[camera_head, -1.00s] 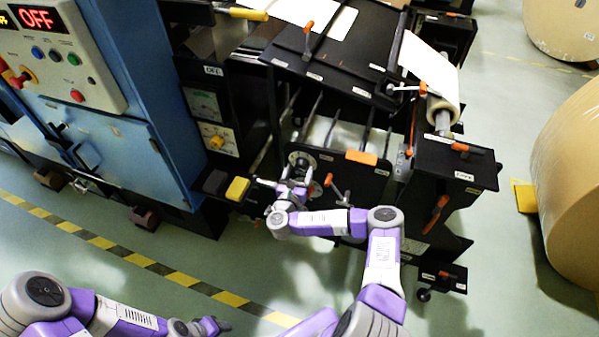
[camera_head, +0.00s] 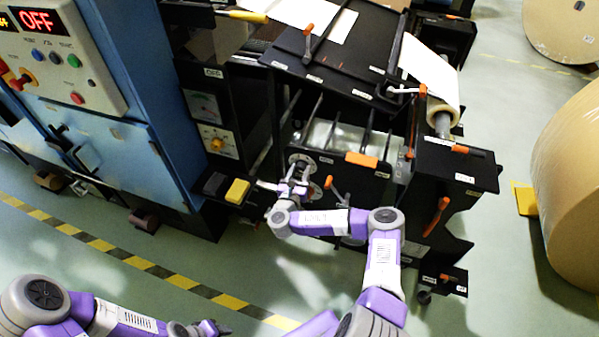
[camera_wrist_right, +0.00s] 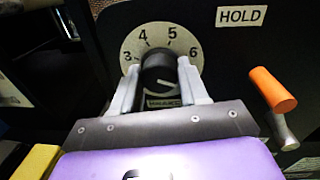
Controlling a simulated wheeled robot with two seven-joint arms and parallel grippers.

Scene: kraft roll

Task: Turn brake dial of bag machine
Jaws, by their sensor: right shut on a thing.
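The brake dial (camera_wrist_right: 158,68) is a black knob in front of a pale round scale with the numbers 3, 4, 5 and 6 readable. In the right wrist view my right gripper (camera_wrist_right: 160,80) has one finger on each side of the knob and is shut on it. The lower part of the scale is hidden behind the gripper. In the head view the right gripper (camera_head: 294,179) is at the dial plate (camera_head: 301,160) on the front of the black bag machine (camera_head: 340,130). My left gripper (camera_head: 214,328) is low at the left, away from the machine; its fingers are too small to read.
A HOLD label (camera_wrist_right: 241,16) and an orange-tipped lever (camera_wrist_right: 273,92) are right of the dial. A yellow block (camera_head: 237,191) is close left of the gripper. A blue cabinet (camera_head: 130,150) showing OFF stands left; large kraft rolls (camera_head: 575,180) stand right.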

